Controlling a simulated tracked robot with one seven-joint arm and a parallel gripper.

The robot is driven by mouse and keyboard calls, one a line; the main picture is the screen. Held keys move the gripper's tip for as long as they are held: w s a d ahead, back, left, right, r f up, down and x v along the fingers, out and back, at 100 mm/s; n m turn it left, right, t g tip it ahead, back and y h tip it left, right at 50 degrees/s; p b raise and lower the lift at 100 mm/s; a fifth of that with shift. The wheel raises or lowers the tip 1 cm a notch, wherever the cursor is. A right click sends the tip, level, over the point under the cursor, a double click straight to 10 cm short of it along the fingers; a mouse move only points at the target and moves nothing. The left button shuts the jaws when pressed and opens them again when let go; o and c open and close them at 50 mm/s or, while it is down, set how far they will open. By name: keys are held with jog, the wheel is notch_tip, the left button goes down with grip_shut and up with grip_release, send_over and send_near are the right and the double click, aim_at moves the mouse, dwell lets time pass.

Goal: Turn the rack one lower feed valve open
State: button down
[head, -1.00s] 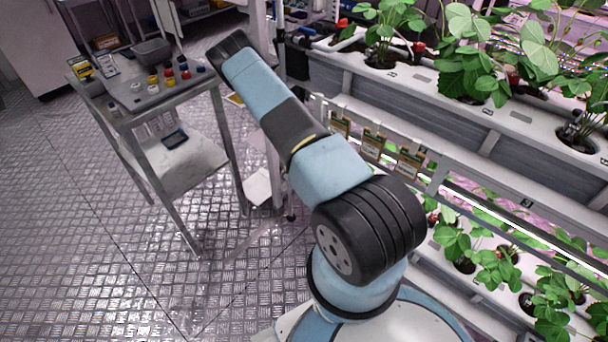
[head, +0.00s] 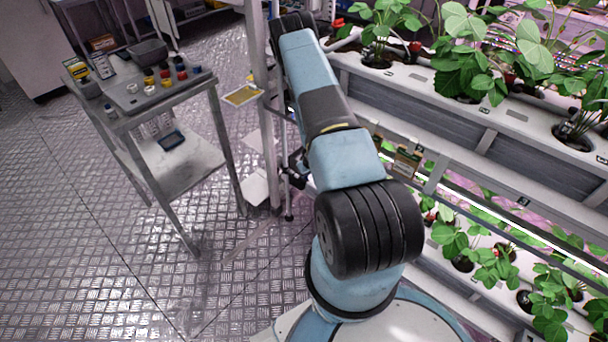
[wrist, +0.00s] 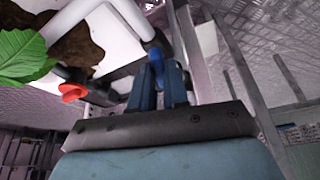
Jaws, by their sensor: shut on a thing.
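My gripper (wrist: 157,78) shows in the wrist view with its two blue fingers close together. They are shut on a small dark blue piece (wrist: 155,54) by the lower end of a white pipe (wrist: 128,18). It appears to be a valve handle, but the fingers cover most of it and its angle cannot be told. A red handle (wrist: 72,92) sits apart, to the left of the fingers. In the head view my gripper is hidden beyond my arm, which reaches to the end of the plant rack (head: 470,160).
A metal cart (head: 190,160) with small coloured-cap containers stands left of the rack. An upright post (head: 265,100) stands close beside my arm. Leafy plants (head: 385,25) fill the rack's upper and lower troughs. The metal floor at the left is clear.

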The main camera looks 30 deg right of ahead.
jog(key=shift+d+n, duration=0.15)
jog(key=shift+n, duration=0.25)
jog(key=c, duration=1.1)
grip_release()
